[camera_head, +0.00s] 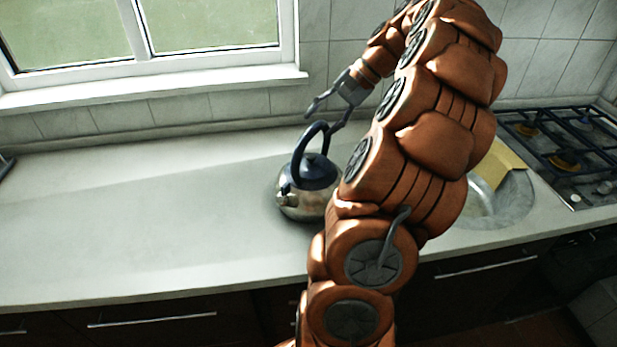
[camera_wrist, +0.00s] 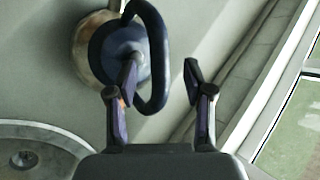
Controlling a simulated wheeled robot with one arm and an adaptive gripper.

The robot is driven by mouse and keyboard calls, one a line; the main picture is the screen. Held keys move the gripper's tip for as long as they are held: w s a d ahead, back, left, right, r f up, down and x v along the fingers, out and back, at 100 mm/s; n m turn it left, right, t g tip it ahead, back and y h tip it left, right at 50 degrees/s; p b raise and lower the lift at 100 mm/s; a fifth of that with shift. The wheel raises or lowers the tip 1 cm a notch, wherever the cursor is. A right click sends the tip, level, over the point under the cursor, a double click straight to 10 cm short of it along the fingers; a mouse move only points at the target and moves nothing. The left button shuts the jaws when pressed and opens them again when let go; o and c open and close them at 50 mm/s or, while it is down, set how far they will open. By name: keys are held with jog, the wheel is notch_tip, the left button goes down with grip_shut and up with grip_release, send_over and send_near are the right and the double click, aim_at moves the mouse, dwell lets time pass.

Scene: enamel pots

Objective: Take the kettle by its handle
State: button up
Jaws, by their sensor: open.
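The kettle (camera_head: 303,203) stands upright on the counter, with a shiny metal body and a dark blue lid. Its dark blue looped handle (camera_head: 299,150) rises above the lid. My arm covers part of the kettle's right side. My gripper (camera_head: 322,117) is open, just above and behind the handle in the head view. In the wrist view, the handle (camera_wrist: 161,62) reaches toward the space between the fingers of my gripper (camera_wrist: 159,88), nearer the left finger. I cannot tell whether a finger touches it. The kettle's metal body (camera_wrist: 82,48) shows at upper left there.
The counter (camera_head: 130,220) is clear left of the kettle. A round sink (camera_head: 500,205) and a gas stove (camera_head: 568,150) lie to the right, with a yellow item (camera_head: 507,160) by the sink. The window sill (camera_head: 150,88) and tiled wall bound the back.

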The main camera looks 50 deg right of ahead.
aim_at(312, 132)
jog(key=shift+w+a+f+p, duration=0.2)
jog(key=shift+a+f+p, duration=0.25)
jog(key=shift+f, duration=0.1)
jog(key=shift+p+x, duration=0.6)
jog(key=shift+x, duration=1.4)
grip_shut()
